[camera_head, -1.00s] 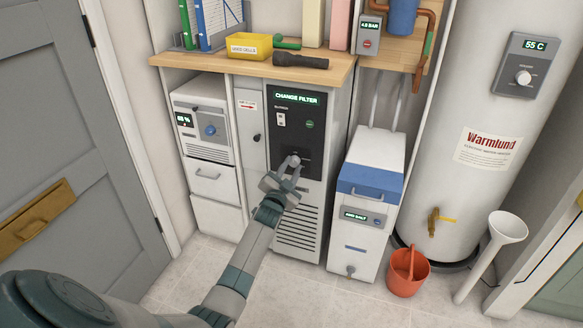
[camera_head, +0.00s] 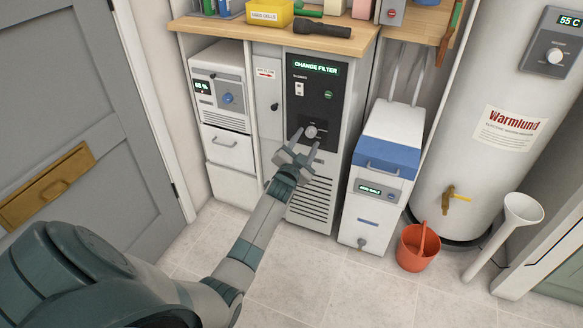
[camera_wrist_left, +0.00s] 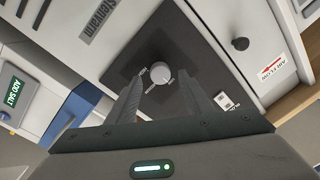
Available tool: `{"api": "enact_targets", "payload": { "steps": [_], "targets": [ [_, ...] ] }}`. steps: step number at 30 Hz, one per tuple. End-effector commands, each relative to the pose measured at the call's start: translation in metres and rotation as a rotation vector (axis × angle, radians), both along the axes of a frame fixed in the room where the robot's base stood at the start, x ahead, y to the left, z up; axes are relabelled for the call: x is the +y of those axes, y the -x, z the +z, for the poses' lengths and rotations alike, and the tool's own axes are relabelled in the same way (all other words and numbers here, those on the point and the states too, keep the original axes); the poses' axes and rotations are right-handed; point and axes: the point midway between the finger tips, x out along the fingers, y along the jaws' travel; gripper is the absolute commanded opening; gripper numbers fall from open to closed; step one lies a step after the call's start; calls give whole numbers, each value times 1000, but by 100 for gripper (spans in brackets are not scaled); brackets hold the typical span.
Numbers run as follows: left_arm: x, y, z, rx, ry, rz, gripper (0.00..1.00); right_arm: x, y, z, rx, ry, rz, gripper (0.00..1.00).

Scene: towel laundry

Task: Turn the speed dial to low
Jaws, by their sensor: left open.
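The speed dial (camera_head: 311,131) is a pale round knob on the black control panel (camera_head: 325,98) of the unit whose display reads "CHANGE FILTER". It also shows in the left wrist view (camera_wrist_left: 161,74), with small labels around it that I cannot read surely. My left gripper (camera_head: 305,145) is open in front of the panel, just below the dial. In the left wrist view its fingers (camera_wrist_left: 160,92) point toward the dial, one on each side of the line to it, and hold nothing. I cannot tell the exact gap to the dial. My right gripper is not in view.
A white rocker switch (camera_head: 299,89) and a green button (camera_head: 328,95) sit higher on the panel. A wooden shelf (camera_head: 345,45) with a black torch (camera_head: 322,28) overhangs the unit. A white bin with a blue band (camera_head: 386,158) stands to the right, an orange bucket (camera_head: 410,255) beyond.

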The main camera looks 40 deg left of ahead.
Motion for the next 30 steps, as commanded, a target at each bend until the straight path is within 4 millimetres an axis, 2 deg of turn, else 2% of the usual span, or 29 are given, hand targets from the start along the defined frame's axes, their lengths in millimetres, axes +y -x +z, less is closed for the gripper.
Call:
{"api": "enact_targets", "payload": {
  "steps": [12,21,24,30],
  "targets": [
    [-20,72,-2,3,1,1,47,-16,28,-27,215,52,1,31],
    [-35,124,-4,2,0,1,47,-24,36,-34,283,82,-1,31],
    [-38,136,-5,1,1,1,47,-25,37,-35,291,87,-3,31],
    [-41,148,-5,0,1,1,47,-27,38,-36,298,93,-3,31]
  ]
}}
